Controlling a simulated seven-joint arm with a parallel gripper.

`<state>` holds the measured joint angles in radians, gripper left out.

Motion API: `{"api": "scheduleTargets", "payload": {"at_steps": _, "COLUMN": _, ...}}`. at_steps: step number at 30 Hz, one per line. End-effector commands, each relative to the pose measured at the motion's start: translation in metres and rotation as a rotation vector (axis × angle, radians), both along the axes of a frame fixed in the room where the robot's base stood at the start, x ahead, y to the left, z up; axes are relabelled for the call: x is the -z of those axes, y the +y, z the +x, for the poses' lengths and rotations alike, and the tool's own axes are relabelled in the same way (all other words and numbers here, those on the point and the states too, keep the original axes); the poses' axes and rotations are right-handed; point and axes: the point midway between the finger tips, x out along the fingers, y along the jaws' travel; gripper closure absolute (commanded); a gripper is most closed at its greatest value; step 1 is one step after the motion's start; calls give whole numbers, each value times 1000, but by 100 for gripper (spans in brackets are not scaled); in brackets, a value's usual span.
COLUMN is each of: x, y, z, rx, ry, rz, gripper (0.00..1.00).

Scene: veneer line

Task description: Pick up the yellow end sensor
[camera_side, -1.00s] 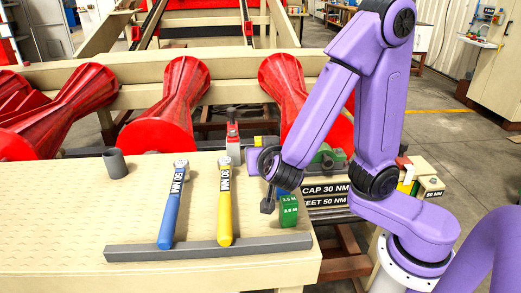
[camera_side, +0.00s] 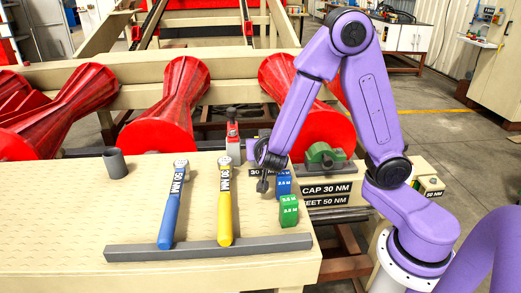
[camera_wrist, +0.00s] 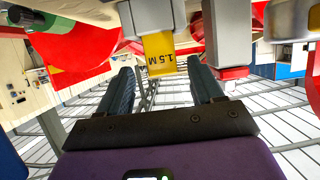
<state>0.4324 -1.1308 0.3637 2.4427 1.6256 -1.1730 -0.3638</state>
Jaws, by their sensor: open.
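The yellow end sensor (camera_wrist: 159,48) shows in the wrist view as a yellow block marked 1.5 M, its lettering upside down. It meets a grey block (camera_wrist: 152,15) above it in the picture. My gripper (camera_wrist: 162,72) is open, with one finger on each side of the yellow sensor as seen in the picture. The sensor looks ahead of the fingertips, and I see no contact. In the side view my gripper (camera_side: 262,185) hangs low beside the blue sensor block (camera_side: 284,184); the yellow sensor is hidden there.
A green sensor block (camera_side: 289,211) stands in front of the blue one. A yellow wrench (camera_side: 225,200) and a blue wrench (camera_side: 173,205) lie on the bench against a grey bar (camera_side: 210,247). A red-ended grey block (camera_wrist: 228,38) is close right of the yellow sensor.

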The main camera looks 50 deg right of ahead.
Motion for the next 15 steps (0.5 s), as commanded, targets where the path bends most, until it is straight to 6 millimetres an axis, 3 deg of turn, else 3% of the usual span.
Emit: {"api": "scheduleTargets", "payload": {"at_steps": 15, "x": 14, "y": -32, "z": 35, "rx": 2, "ry": 1, "rz": 0, "gripper": 34}}
